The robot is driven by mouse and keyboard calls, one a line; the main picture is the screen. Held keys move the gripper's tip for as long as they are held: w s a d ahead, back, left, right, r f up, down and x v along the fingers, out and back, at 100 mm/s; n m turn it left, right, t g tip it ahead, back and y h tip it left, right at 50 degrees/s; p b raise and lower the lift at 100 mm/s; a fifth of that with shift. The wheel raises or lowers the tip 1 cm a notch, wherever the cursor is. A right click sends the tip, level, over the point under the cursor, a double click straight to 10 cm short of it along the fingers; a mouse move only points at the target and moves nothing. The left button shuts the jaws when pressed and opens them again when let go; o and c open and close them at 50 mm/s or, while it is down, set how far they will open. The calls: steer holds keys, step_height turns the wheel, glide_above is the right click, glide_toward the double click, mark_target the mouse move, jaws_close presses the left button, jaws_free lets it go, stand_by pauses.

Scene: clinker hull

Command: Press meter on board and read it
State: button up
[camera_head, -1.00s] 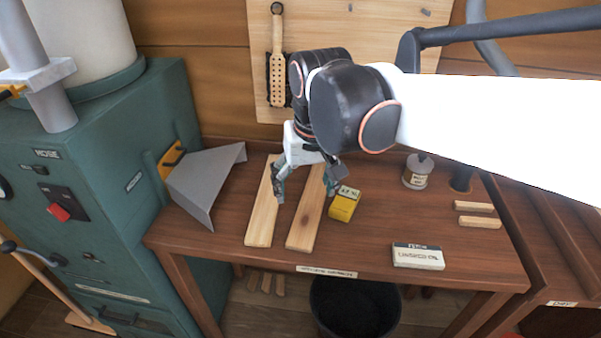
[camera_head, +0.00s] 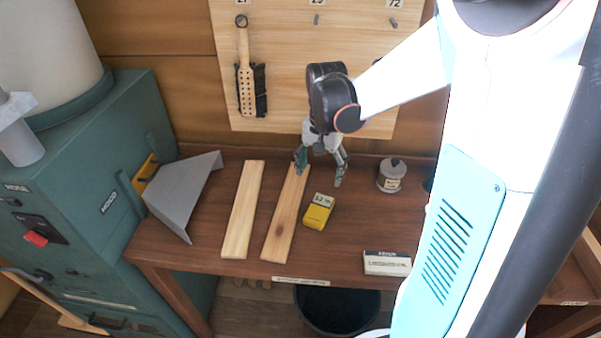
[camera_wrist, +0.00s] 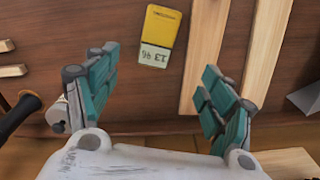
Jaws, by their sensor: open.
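The meter (camera_head: 318,211) is a small yellow block with a pale display at one end. It lies on the bench just right of the right board (camera_head: 287,212), apart from it. A paler left board (camera_head: 242,210) lies alongside. My gripper (camera_head: 320,177) is open and empty, above the bench behind the meter, with one finger near the right board's far end. In the wrist view the meter (camera_wrist: 165,30) lies beyond the gap between my fingers (camera_wrist: 160,68), beside the right board (camera_wrist: 205,55). Its display shows digits upside down, too small to read surely.
A grey sheet-metal chute (camera_head: 185,195) juts from the green machine (camera_head: 95,200) at left. A lidded tin (camera_head: 391,175) and a labelled white box (camera_head: 387,263) stand on the bench (camera_head: 335,245) at right. A brush (camera_head: 246,75) hangs on the back panel. A black bucket (camera_head: 337,308) stands below.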

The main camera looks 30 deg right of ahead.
mark_target(319, 208)
step_height(319, 208, down, 14)
steer(key=b, duration=0.5)
steer(key=shift+s+d, duration=0.1)
steer(key=shift+d, duration=0.05)
steer(key=shift+c, duration=0.6)
steer(key=c, duration=1.2)
steer(key=shift+r, duration=0.15)
